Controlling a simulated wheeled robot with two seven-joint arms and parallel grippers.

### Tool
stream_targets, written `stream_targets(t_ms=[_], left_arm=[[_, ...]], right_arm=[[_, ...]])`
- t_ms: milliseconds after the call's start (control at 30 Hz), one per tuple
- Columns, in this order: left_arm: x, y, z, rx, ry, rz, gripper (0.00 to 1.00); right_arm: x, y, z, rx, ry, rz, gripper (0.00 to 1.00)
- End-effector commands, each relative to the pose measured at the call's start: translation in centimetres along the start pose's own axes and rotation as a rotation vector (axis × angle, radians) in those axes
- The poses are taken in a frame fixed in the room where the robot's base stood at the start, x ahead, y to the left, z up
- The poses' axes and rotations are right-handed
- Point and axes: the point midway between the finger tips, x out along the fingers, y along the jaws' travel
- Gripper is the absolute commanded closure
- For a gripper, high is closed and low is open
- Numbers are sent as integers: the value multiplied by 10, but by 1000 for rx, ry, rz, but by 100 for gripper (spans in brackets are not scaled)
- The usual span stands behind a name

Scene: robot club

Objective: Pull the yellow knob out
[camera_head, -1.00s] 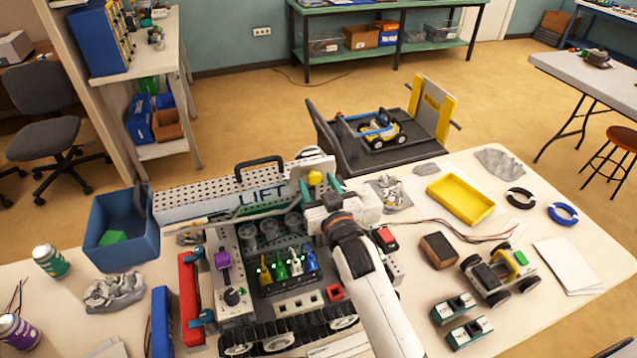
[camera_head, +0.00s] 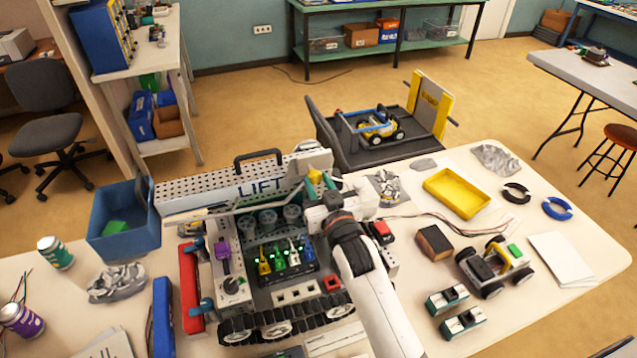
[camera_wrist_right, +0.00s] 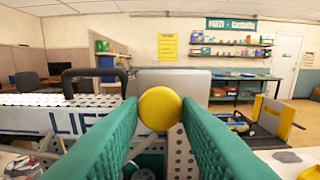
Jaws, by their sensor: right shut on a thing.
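The yellow knob (camera_head: 315,176) sits on a pale upright plate at the right end of the LIFT panel of the tracked machine (camera_head: 215,196). In the right wrist view the round yellow knob (camera_wrist_right: 160,108) is between the tips of the two green fingers, with the plate (camera_wrist_right: 185,80) behind it. My right gripper (camera_head: 318,182) is shut on the knob, its arm reaching up from the bottom of the head view. The fingers cover part of the knob's sides. My left gripper is not in view.
A black handle (camera_head: 259,158) rises from the LIFT panel. Colored levers (camera_head: 280,259) stand in front. A blue bin (camera_head: 125,240) is at left, a yellow tray (camera_head: 457,193) and small wheeled car (camera_head: 492,266) at right. A dark cart (camera_head: 365,152) stands behind the table.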

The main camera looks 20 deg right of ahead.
Motion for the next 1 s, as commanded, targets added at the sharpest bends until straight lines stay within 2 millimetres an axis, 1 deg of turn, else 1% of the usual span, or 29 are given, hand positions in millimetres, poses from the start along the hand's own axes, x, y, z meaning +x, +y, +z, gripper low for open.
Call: stream_targets(t_ms=[100, 167, 200, 267, 300, 400, 467, 567, 667, 767, 867, 1000], left_arm=[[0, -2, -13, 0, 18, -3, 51], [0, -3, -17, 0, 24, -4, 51], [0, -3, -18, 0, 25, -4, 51], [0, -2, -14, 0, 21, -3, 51], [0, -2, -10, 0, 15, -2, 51], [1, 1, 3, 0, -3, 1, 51], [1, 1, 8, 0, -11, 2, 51], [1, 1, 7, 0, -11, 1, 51], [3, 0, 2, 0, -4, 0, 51], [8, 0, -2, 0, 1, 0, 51], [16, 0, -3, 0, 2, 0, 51], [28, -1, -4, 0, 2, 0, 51]], right_arm=[[-2, 0, -3, 0, 6, 1, 100], [-2, 0, -3, 0, 6, 1, 100], [-2, 1, -3, 0, 6, 1, 64], [-2, 1, -3, 0, 5, 1, 55], [-2, 1, -2, 0, 5, 1, 48], [-1, 0, -2, 0, 3, 1, 48], [-1, 0, -2, 0, 3, 1, 48], [-2, 0, -1, 0, 2, 1, 48], [-6, 0, -2, 0, 1, 1, 48], [-18, 0, -4, 0, 1, 1, 48], [-37, 0, -6, 1, 2, 1, 48], [-69, 0, -6, 0, 2, 1, 48]])
